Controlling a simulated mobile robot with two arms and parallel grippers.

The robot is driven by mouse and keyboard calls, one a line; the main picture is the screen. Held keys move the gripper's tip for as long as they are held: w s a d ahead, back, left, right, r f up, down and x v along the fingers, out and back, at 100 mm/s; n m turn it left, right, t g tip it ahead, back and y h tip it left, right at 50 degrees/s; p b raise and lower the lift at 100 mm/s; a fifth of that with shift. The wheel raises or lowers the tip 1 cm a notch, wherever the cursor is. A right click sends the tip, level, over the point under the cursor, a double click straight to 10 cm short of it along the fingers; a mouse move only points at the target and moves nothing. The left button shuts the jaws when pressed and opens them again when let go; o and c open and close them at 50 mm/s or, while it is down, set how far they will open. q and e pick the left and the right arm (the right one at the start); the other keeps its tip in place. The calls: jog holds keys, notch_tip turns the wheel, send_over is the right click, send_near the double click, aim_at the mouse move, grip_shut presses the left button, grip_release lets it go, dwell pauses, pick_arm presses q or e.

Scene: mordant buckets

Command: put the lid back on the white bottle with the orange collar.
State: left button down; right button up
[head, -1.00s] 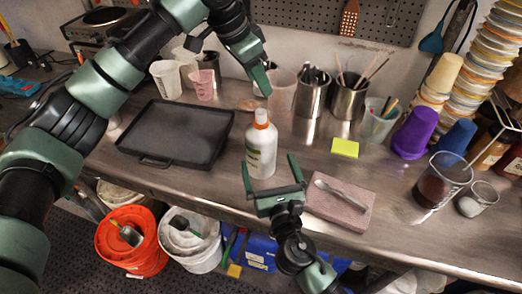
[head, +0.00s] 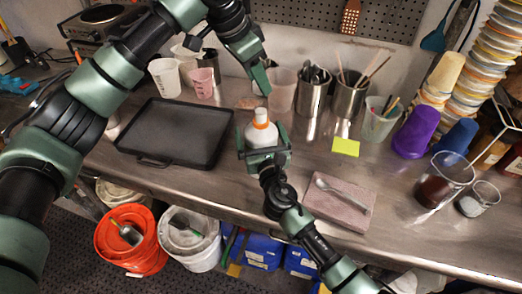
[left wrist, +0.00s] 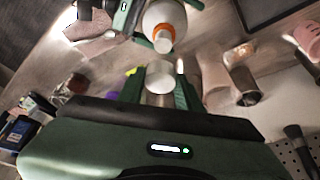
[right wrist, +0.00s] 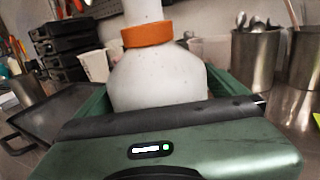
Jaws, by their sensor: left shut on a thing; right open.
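The white bottle (head: 261,131) with the orange collar (head: 261,125) stands upright on the steel bench. Its narrow white top shows above the collar in the right wrist view (right wrist: 143,12). My right gripper (head: 263,143) is open, with its fingers on either side of the bottle's body; I cannot tell whether they touch it. My left gripper (head: 264,85) is above and behind the bottle. In the left wrist view it is shut on a small white lid (left wrist: 159,84), apart from the bottle (left wrist: 164,17). The head view does not clearly show the lid.
A black tray (head: 175,133) lies left of the bottle. A translucent pink cup (head: 282,91) and steel tool pots (head: 313,95) stand behind. A pinkish block (head: 337,211) with a spoon (head: 340,193) and a yellow note (head: 345,147) lie to the right.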

aim_at(261, 111)
jog(key=c, duration=2)
pick_arm(q)
jog(key=shift+f, duration=2.45)
jog(key=shift+f, duration=0.1)
jog(key=shift+f, duration=0.8)
jog(key=shift+s+f, duration=0.1)
jog(key=shift+f, duration=0.45)
